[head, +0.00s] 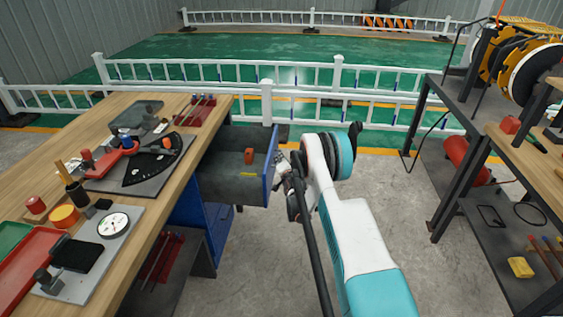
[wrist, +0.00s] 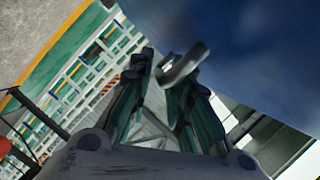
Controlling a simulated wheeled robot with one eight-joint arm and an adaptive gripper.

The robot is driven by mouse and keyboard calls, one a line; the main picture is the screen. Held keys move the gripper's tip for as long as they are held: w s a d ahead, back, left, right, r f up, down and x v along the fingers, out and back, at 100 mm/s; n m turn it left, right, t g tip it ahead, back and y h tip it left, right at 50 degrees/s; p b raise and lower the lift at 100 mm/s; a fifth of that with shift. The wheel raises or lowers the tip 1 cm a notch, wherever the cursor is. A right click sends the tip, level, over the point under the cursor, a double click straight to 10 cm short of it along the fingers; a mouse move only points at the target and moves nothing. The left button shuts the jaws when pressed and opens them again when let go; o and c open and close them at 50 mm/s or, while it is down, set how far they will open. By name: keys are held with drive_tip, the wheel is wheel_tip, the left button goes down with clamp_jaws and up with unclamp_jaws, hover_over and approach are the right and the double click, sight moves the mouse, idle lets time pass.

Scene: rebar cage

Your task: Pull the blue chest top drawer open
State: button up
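The blue chest (head: 210,220) stands under the wooden workbench. Its top drawer (head: 271,168) is pulled well out to the right, and its grey inside shows. A small orange-red block (head: 249,156) and a flat yellow piece (head: 248,174) lie in it. My gripper (head: 287,168) is at the outer side of the drawer front, partly hidden by my arm. In the wrist view my gripper (wrist: 163,76) has its fingers apart. The metal drawer handle (wrist: 184,64) is at the fingertips, close to the right finger; I cannot tell whether they touch. The blue drawer front (wrist: 255,60) fills the upper right.
The workbench (head: 150,225) on the left carries tools, gauges and red trays. A dark metal rack (head: 470,190) with reels stands on the right. White railings (head: 240,75) run behind. The grey floor (head: 395,220) between bench and rack is clear apart from my arm.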

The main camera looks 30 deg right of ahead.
drive_tip(key=v, duration=0.7)
drive_tip(key=shift+s, duration=0.25)
idle(0.3)
